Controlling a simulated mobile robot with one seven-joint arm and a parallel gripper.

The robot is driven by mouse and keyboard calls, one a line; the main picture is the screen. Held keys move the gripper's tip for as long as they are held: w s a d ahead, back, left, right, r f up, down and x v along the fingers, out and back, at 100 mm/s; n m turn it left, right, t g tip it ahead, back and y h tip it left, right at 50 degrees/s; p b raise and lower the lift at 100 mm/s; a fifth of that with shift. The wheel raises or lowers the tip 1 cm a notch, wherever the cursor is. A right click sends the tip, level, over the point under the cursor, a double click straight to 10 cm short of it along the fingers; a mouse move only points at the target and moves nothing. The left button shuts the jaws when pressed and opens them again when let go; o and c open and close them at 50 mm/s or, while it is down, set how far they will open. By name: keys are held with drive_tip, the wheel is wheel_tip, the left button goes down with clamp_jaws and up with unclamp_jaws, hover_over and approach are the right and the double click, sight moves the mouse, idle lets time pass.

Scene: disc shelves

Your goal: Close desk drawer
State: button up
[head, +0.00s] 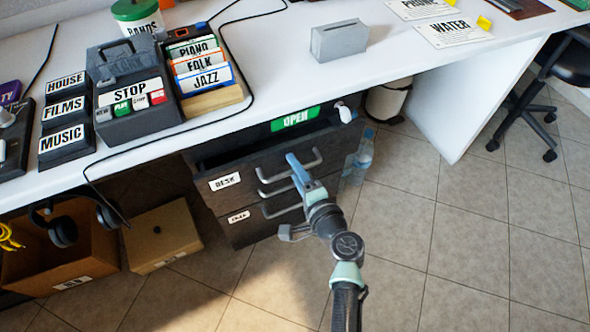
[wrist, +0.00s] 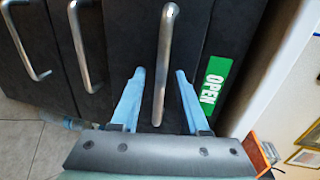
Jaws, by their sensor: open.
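The dark desk drawer (head: 240,176), with a white label that seems to read DESK, stands pulled out below the desk top in the head view. A dark gap shows above its front. Its metal bar handle (wrist: 161,60) lies between the fingers of my gripper (wrist: 159,74) in the wrist view. My gripper, with light blue fingers, is open, one finger on each side of the handle, with gaps showing. In the head view my gripper (head: 293,160) is at the drawer front and covers part of the handle. Whether it touches the front, I cannot tell.
A green OPEN sign (head: 295,119) is above the drawer. A lower drawer (head: 240,217) has its own handle. A cardboard box (head: 75,265) and a tan box (head: 160,238) stand on the floor at left. A bottle (head: 364,150) is right of the drawers.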

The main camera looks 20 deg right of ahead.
drive_tip(key=shift+c, duration=0.3)
clamp_jaws()
idle(1.1)
drive_tip(key=shift+w, duration=0.1)
